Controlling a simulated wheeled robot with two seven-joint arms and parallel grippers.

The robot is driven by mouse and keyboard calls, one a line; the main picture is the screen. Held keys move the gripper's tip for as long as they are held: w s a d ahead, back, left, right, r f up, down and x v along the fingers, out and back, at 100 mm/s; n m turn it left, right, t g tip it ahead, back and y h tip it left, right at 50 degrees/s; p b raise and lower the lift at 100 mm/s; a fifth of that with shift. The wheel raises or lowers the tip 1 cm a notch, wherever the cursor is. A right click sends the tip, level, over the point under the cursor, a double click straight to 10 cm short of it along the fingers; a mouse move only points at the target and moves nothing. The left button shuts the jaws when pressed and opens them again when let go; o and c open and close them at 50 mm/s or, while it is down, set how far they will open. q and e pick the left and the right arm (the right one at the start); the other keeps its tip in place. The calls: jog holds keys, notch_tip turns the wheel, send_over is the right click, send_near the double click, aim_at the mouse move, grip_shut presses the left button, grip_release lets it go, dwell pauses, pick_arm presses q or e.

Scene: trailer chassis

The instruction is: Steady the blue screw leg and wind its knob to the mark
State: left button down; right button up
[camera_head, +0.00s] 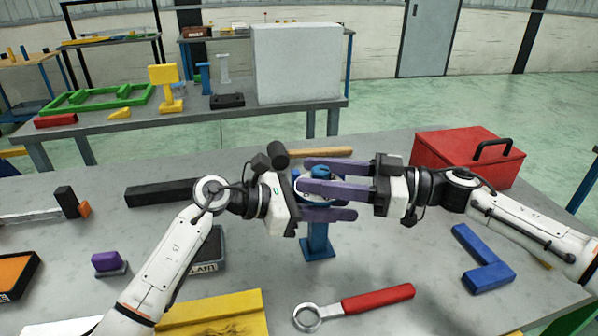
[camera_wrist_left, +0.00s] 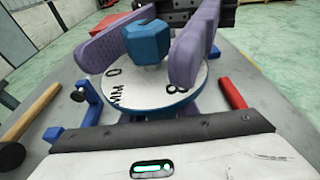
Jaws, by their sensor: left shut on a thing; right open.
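The blue screw leg (camera_head: 318,240) stands upright on the table between my two arms. Its blue knob (camera_wrist_left: 147,42) sits above a pale round dial (camera_wrist_left: 150,85) with black figures, a 0 and MM among them. My left gripper (camera_head: 340,209) is shut on the leg below the dial. Its fingers are mostly hidden under the dial in the left wrist view. My right gripper (camera_head: 303,175) is open, coming from the right, with one purple finger on each side of the knob. I cannot tell whether they touch it. I cannot make out a mark.
A red toolbox (camera_head: 455,160) stands at the back right. A red-handled wrench (camera_head: 375,298), a blue angled piece (camera_head: 484,262) and a yellow plate (camera_head: 225,309) lie nearer. A hammer with a wooden handle (camera_head: 325,152) lies behind the leg. A black bar (camera_head: 160,192) lies left.

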jog(key=shift+w+a, duration=0.15)
jog(key=shift+a, duration=0.75)
jog(key=shift+w+a, duration=0.1)
jog(key=shift+a, duration=0.75)
jog(key=c, duration=1.1)
jog(key=shift+o, duration=0.2)
jog(key=shift+m+t, duration=0.3)
jog(key=shift+t, duration=0.2)
